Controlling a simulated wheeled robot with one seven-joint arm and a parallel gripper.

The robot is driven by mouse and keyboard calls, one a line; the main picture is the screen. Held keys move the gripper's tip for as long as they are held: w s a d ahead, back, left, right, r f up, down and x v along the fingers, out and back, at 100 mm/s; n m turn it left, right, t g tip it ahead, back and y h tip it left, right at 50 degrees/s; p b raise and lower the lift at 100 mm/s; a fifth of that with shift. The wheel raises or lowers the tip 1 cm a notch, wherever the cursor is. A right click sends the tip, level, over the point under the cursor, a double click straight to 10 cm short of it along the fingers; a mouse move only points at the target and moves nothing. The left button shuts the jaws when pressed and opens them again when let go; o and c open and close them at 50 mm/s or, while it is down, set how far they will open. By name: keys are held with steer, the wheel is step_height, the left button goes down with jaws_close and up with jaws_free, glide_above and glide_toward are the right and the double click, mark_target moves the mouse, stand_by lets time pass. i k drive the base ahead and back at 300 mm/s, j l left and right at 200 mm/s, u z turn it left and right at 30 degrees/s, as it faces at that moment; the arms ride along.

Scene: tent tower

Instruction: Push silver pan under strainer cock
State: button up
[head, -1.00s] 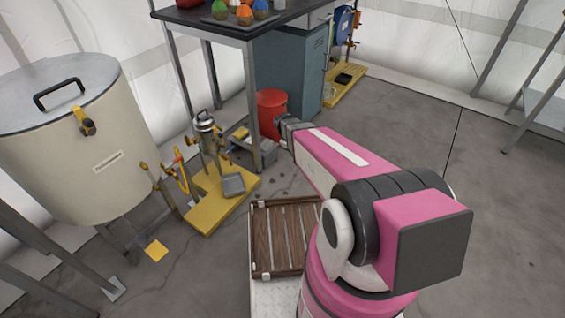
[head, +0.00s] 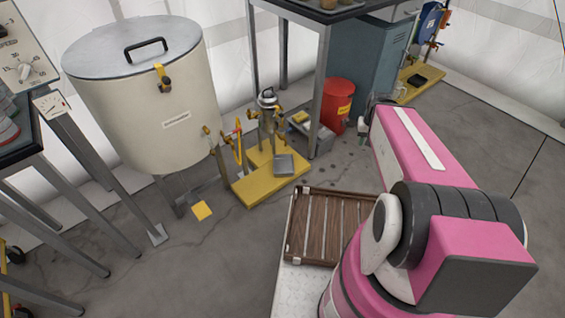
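The silver pan (head: 284,164), a small square grey tray, lies on the yellow stand (head: 262,188) near its right edge. The strainer (head: 267,118), a silver upright cylinder with a lidded top, stands on the same base just behind and left of the pan. A small brass-coloured cock (head: 281,117) shows at the strainer's right side; how the pan lines up below it is hard to tell. My gripper (head: 377,103) is at the far end of my pink arm, to the right of the strainer and pan and apart from them. Its fingers are mostly hidden, so their opening does not show.
A large cream tank (head: 150,110) stands left of the yellow stand. A red bin (head: 338,100), a table leg (head: 322,95) and a grey tub (head: 312,132) stand behind and right. A slatted wooden rack (head: 330,225) is in front. Bare floor (head: 235,245) lies front left.

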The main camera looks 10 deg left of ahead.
mark_target(284, 165)
steer(key=u, duration=0.45)
steer(key=i+l+u, duration=0.1)
steer(key=u, duration=0.4)
steer(key=l+u, duration=0.2)
steer(key=u, duration=0.25)
steer(key=l+u, duration=0.4)
steer(key=l, duration=0.45)
steer(key=l+u, duration=0.4)
steer(key=l, duration=0.9)
steer(key=k, duration=0.05)
